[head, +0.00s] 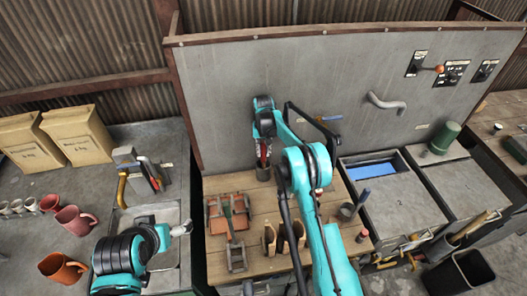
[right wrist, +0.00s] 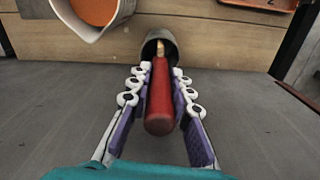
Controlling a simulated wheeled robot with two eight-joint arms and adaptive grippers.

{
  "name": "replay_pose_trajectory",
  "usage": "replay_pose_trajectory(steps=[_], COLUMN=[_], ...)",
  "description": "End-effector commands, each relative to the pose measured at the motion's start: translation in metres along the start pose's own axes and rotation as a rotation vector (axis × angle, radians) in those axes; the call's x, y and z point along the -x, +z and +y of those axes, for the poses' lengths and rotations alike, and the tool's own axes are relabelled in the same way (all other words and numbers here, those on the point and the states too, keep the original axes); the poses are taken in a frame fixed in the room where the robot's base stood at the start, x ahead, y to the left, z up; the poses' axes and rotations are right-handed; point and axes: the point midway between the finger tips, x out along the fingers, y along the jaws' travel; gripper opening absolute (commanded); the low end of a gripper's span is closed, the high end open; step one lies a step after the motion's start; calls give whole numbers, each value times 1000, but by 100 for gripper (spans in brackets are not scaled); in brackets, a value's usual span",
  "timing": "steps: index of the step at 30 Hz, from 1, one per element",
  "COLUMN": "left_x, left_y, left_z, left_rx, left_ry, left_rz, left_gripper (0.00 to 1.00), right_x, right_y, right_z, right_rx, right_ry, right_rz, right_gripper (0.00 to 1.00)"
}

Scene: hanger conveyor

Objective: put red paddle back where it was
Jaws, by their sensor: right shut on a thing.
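The red paddle (right wrist: 160,98) shows its thick red handle end-on in the right wrist view. Its pale far end reaches into the mouth of a dark grey cup (right wrist: 158,46); how deep it sits is hidden. My right gripper (right wrist: 155,92) has its fingers on both sides of the handle and is shut on it. In the head view, my right gripper (head: 263,143) is over the back of the wooden table, with the red paddle (head: 263,153) pointing down to the dark cup (head: 263,173). My left gripper (head: 181,229) is small and unclear near the sink.
The grey panel (head: 225,100) stands close behind the cup. A red-brown tray with tools (head: 217,222) lies on the wooden table (head: 222,183). A pot with orange contents (right wrist: 95,12) shows left of the cup in the right wrist view. Mugs (head: 75,220) stand at far left.

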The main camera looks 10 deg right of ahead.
Motion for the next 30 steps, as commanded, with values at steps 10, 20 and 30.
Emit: replay_pose_trajectory(steps=[10,20,30], left_x=[-2,0,-1], left_y=[2,0,1], left_z=[0,0,0], left_rx=[0,0,0], left_ry=[0,0,0], left_rz=[0,0,0], left_gripper=[95,95,95], right_x=[-2,16,90], right_y=[0,0,0], right_z=[0,0,0], right_rx=[0,0,0], right_ry=[0,0,0], right_rz=[0,0,0], right_gripper=[40,40,40])
